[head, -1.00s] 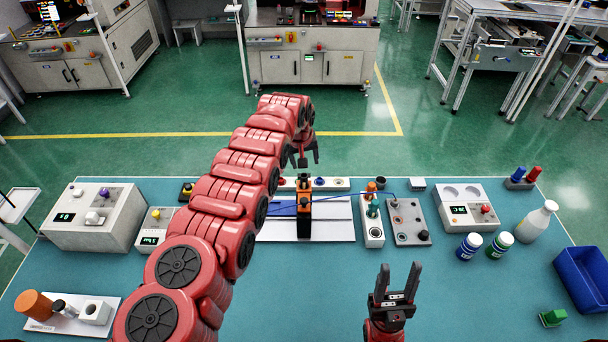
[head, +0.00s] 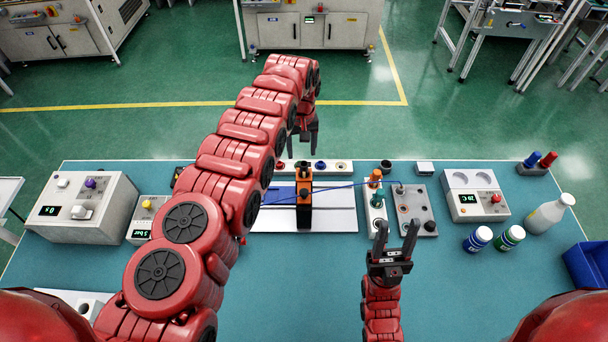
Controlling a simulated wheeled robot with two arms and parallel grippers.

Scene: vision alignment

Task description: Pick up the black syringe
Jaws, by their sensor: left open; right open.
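I cannot pick out a black syringe for certain. A white holder (head: 369,208) right of centre carries an orange-topped piece (head: 375,178) and a green-topped piece (head: 377,199). A small dark cylinder (head: 386,166) stands just behind it. A grey plate (head: 423,206) with dark round spots lies beside the holder. My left gripper (head: 304,151) hangs open and empty, fingers down, above the table's far edge near a white strip. My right gripper (head: 396,228) is open and empty, fingers pointing forward, in front of the holder and plate.
An orange and black stand (head: 304,204) rises from a white board (head: 338,215) at centre. Boxes with displays stand left (head: 85,204) and right (head: 484,209). Two capped jars (head: 477,240), a white bottle (head: 549,214) and a blue bin (head: 590,265) are at right. The front right table (head: 470,290) is clear.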

